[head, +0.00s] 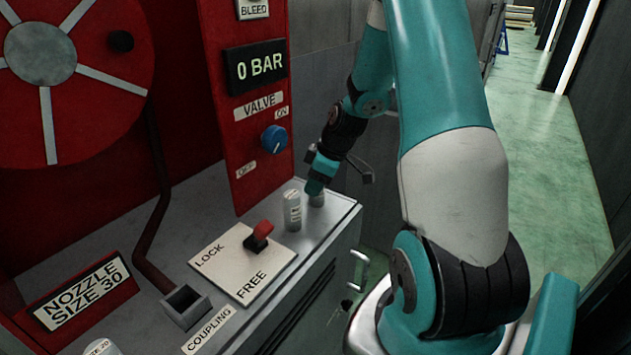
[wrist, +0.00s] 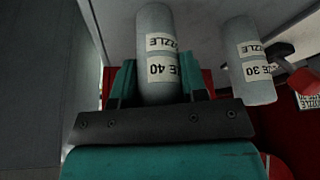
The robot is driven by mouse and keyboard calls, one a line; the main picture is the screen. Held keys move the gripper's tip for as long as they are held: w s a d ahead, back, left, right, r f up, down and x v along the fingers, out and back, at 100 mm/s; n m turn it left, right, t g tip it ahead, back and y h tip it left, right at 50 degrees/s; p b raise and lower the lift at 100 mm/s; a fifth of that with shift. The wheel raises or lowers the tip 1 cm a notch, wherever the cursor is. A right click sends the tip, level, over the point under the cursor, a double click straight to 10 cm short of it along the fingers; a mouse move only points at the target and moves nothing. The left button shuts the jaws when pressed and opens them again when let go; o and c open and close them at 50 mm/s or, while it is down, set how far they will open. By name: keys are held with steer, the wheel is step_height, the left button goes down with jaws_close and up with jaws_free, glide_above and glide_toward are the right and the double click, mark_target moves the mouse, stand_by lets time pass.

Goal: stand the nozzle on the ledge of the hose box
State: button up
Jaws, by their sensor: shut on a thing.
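My gripper (head: 316,185) is shut on a grey nozzle (wrist: 155,35) at the right end of the hose box ledge (head: 335,213). The wrist view shows this nozzle between my two fingers (wrist: 158,80), its label reading size 40. In the head view only its lower end (head: 317,200) shows below my gripper. It looks upright and at the ledge surface, but I cannot tell whether it touches. A second nozzle (head: 292,211) stands just left of it; in the wrist view this nozzle (wrist: 248,60) reads size 30. A third nozzle (head: 102,347), marked 20, is partly cut off at the lower left.
A lever plate (head: 240,264) with a red-tipped lever (head: 262,232) lies left of the nozzles. A red panel (head: 250,120) with a blue valve knob (head: 274,138) rises behind.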

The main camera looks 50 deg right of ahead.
steer(key=shift+f, duration=0.15)
steer(key=o, duration=1)
steer(key=shift+o, duration=0.2)
